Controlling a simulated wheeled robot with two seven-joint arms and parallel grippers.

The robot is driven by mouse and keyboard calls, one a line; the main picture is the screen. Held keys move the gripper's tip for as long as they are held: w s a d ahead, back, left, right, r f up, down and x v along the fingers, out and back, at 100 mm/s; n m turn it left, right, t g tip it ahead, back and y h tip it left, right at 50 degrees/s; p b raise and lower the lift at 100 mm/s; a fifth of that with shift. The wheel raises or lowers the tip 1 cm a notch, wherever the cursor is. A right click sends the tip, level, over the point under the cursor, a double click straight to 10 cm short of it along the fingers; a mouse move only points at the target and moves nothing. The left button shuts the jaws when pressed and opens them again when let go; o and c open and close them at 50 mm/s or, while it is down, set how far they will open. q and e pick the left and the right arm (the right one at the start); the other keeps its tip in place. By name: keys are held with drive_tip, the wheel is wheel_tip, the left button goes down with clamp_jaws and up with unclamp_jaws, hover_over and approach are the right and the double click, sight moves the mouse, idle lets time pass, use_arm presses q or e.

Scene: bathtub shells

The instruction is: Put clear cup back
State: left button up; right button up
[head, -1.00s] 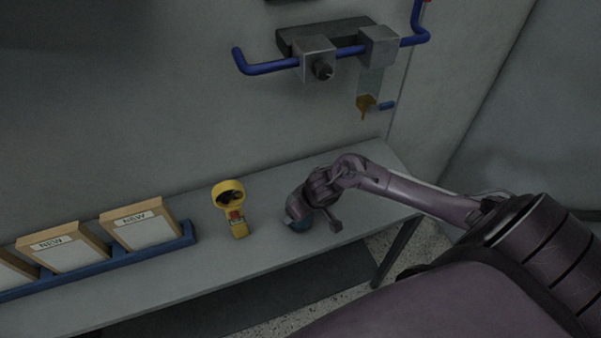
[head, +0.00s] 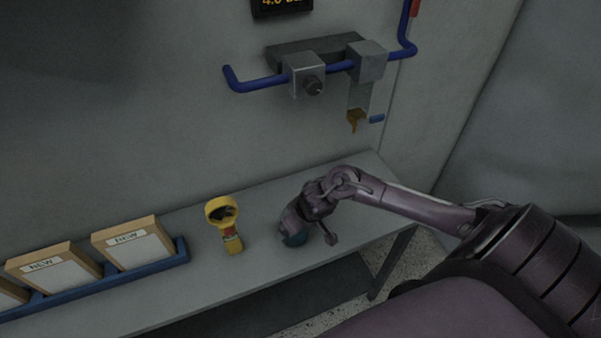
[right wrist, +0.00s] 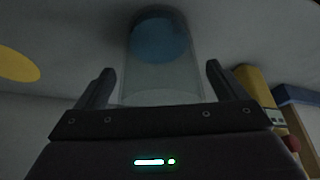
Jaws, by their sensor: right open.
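The clear cup (right wrist: 160,75) is a see-through cylinder with a blue part at its far end. In the right wrist view it stands out between the two fingers of my right gripper (right wrist: 158,82), which is open, with a gap on each side. In the head view a small bluish part of the cup (head: 295,239) shows at the bench top, mostly hidden by my right gripper (head: 297,228). My left gripper is not in view.
A yellow tool (head: 225,224) stands on the bench (head: 265,243), left of my gripper. Framed "NEW" boxes (head: 133,247) sit in a blue rack (head: 178,256) at left. Above, blue piping (head: 255,83) carries a regulator (head: 307,74) and a filter unit (head: 367,60) with a clear part and brass fitting below.

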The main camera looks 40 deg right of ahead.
drive_tip(key=p+v, duration=0.1)
drive_tip(key=v, duration=1)
drive_tip(key=shift+p, duration=0.35)
drive_tip(key=shift+a, duration=0.15)
